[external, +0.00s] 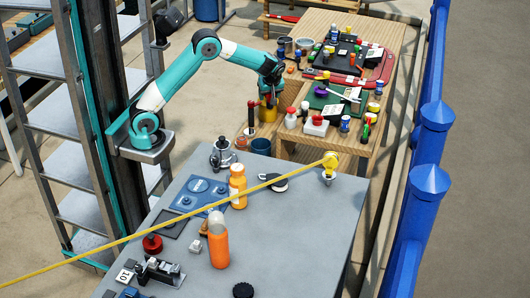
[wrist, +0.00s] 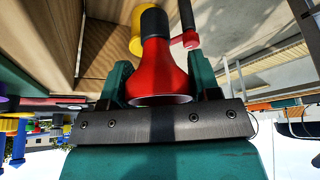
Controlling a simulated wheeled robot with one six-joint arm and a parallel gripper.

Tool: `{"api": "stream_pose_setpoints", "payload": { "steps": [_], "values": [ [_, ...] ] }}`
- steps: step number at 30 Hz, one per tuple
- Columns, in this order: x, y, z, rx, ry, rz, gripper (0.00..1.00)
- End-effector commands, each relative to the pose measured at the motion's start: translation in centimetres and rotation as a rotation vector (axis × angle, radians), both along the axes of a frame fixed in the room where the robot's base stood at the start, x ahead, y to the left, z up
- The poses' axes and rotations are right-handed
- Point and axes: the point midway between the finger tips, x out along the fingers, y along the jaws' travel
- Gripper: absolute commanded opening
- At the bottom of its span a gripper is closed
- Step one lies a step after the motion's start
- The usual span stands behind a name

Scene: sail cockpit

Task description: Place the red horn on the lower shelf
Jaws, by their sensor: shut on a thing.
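The red horn (wrist: 160,72) sits between the teal fingers of my gripper (wrist: 160,80) in the wrist view, with its flared mouth toward the camera and its black bulb pointing away. My gripper is shut on it. In the external view my gripper (external: 268,94) is pointed down at the left edge of the wooden bench; the horn is mostly hidden there. I cannot tell whether the horn touches any surface.
A yellow object (wrist: 137,42) is close behind the horn in the wrist view, and a red-and-black tool (wrist: 190,38) is beside it. A dark blue cup (external: 261,147) stands near the low shelf. The bench top (external: 355,25) is crowded. A grey table (external: 300,225) is in front.

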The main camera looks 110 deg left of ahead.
Motion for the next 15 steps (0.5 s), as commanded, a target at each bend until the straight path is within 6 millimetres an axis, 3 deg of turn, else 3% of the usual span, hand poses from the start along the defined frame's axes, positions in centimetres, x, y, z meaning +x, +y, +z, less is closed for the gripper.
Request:
{"api": "stream_pose_setpoints", "payload": {
  "steps": [1, 9, 15],
  "values": [
    [-0.1, -0.1, -1.8, -0.004, 0.004, 0.000, 0.30],
    [0.0, -0.1, -8.9, -0.003, 0.003, -0.002, 0.30],
    [0.1, 0.0, -11.3, 0.000, 0.000, -0.001, 0.30]
  ]
}}
